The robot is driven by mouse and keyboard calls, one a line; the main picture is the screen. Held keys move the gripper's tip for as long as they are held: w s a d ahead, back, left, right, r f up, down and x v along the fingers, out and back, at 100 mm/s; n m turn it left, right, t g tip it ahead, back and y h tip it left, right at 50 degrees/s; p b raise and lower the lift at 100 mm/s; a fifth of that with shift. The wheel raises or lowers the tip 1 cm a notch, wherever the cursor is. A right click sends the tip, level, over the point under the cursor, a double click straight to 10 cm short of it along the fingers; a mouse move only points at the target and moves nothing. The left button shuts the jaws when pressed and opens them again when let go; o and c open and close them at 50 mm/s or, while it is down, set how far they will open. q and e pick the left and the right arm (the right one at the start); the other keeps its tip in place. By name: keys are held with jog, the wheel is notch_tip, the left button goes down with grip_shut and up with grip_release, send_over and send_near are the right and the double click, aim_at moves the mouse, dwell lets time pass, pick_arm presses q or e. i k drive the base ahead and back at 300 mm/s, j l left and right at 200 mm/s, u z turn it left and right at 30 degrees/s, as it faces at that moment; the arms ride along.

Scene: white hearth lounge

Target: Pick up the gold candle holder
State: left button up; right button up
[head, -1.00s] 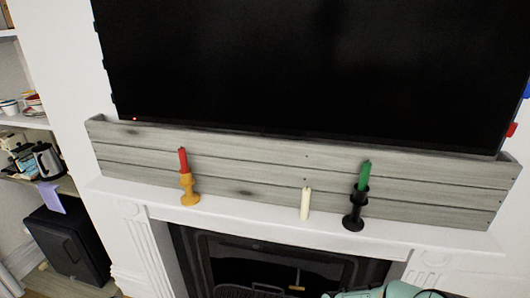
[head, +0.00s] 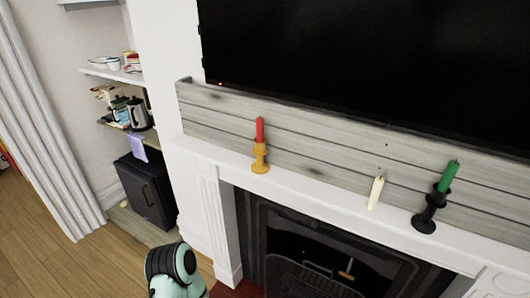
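The gold candle holder (head: 260,157) stands upright on the white mantel shelf (head: 310,186), left of the middle of the head view. A red candle (head: 260,130) stands in it. A mint-green and black part of my arm shows at the bottom edge, well below the holder and apart from it. No gripper fingers show in this view, so neither gripper can be seen.
A white candle (head: 376,193) and a black holder (head: 430,212) with a green candle (head: 448,176) stand further right on the mantel. A grey plank box (head: 330,150) and a dark TV (head: 380,70) are behind. The fireplace (head: 300,250) is below. Wooden floor (head: 100,265) is open at left.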

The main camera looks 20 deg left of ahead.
aim_at(259, 167)
jog(key=i+j+z, duration=0.1)
jog(key=j, duration=0.45)
jog(key=i+j+z, duration=0.15)
jog(key=j, duration=0.4)
jog(key=i+j+z, duration=0.1)
jog(key=j, duration=0.45)
jog(key=j+u, duration=0.1)
jog(key=j, duration=0.3)
